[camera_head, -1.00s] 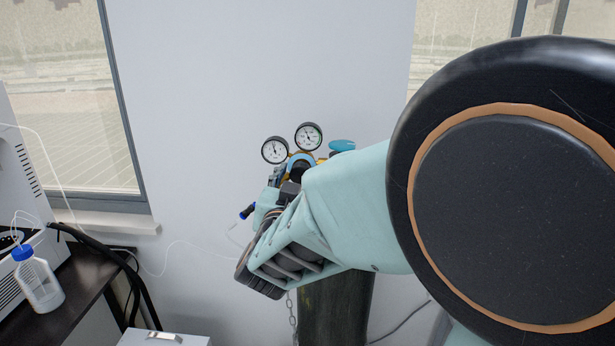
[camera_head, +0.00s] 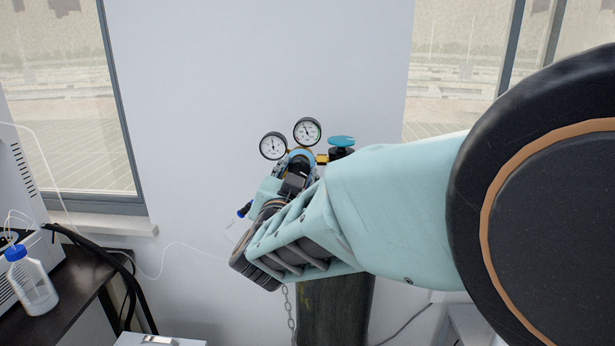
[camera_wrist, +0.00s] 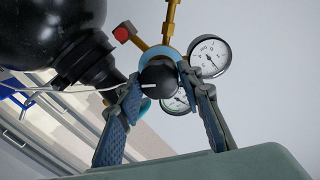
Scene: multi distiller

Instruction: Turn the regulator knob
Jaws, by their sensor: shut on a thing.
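The regulator knob (camera_wrist: 159,82) is a black round knob with a white mark, in front of a light-blue regulator body (camera_wrist: 172,50) in the wrist view. My gripper (camera_wrist: 163,90) is shut on the knob, one blue-padded finger on each side of it. In the head view my gripper (camera_head: 294,184) reaches the front of the regulator, and the knob is hidden behind it. Two white-faced gauges (camera_head: 273,146) (camera_head: 307,131) stand above the gripper.
A dark gas cylinder (camera_head: 335,310) with a chain (camera_head: 288,310) stands below the regulator. Its blue valve handwheel (camera_head: 341,141) is to the right of the gauges. A blue-capped bottle (camera_head: 33,285) stands on a dark bench at the left. The wall above is clear.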

